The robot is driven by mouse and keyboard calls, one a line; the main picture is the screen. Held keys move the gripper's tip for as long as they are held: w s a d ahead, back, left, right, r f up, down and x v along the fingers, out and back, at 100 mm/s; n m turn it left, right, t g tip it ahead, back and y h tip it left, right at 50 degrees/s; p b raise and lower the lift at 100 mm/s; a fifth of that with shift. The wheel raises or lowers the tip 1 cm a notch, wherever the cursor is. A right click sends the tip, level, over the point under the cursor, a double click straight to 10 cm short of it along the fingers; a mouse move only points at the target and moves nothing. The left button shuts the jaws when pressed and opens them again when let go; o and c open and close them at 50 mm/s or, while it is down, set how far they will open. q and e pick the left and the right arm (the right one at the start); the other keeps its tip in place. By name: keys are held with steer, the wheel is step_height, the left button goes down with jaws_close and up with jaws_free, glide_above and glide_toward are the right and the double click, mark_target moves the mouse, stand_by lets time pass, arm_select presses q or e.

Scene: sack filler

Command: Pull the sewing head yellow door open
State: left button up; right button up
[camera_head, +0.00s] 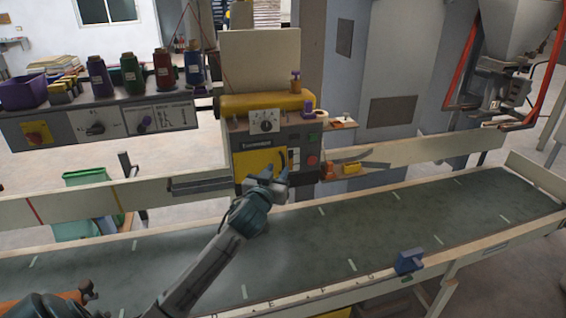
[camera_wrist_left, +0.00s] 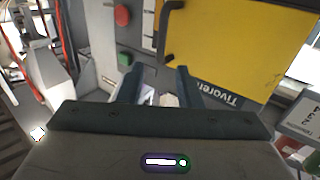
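The sewing head (camera_head: 270,130) stands behind the conveyor in the middle of the head view. Its yellow door (camera_head: 256,161) is on the lower front and looks shut, partly hidden by my left gripper (camera_head: 275,178). In the left wrist view, the yellow door (camera_wrist_left: 235,48) fills the upper right. A dark bar handle (camera_wrist_left: 166,24) stands at its left edge. My left gripper (camera_wrist_left: 157,86) has its two fingers apart with nothing held between them, below the handle in that view. I cannot tell whether a finger touches the machine. My right gripper is not in view.
A red button (camera_wrist_left: 122,15) and a green button (camera_wrist_left: 125,59) sit left of the door. The conveyor belt (camera_head: 400,225) in front is bare. A blue block-like device (camera_head: 408,262) sits on its near rail. Thread spools (camera_head: 130,75) stand on the left panel.

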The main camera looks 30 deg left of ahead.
mark_target(283, 162)
arm_select(q)
steer(key=shift+p+x, duration=0.35)
steer(key=shift+x, duration=1.65)
steer(key=shift+s+a, duration=0.1)
jaws_close()
